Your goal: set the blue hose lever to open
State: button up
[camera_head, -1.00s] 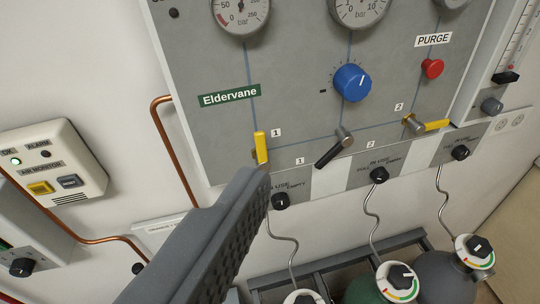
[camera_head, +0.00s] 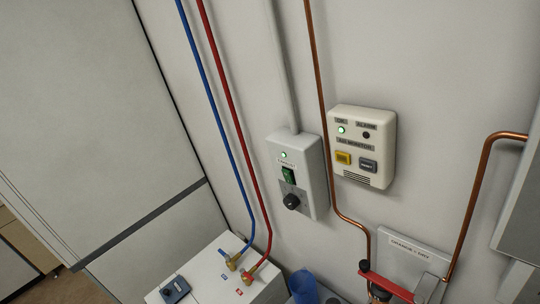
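The blue hose (camera_head: 214,110) runs down the wall in the upper left and ends at a brass valve (camera_head: 233,261) on top of a white box (camera_head: 215,284). A small blue label (camera_head: 223,276) is beside this valve. The lever on it is too small to make out, so I cannot tell how it is set. The red hose (camera_head: 232,110) runs alongside and ends at a second brass valve (camera_head: 250,274) just to the right and nearer. My gripper is not in view.
A grey switch box (camera_head: 312,165) and the air monitor (camera_head: 376,130) are on the wall right of the hoses. Copper pipes and a red handle (camera_head: 386,286) are at lower right. A blue object (camera_head: 303,286) is at the bottom edge. A tall grey cabinet (camera_head: 75,110) stands left.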

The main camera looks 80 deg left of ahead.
aim_at(227, 256)
jog(key=u, duration=2.75)
jog(key=k, duration=1.15)
jog(key=u, duration=0.25)
jog(key=i, duration=1.55)
jog(key=z, duration=0.45)
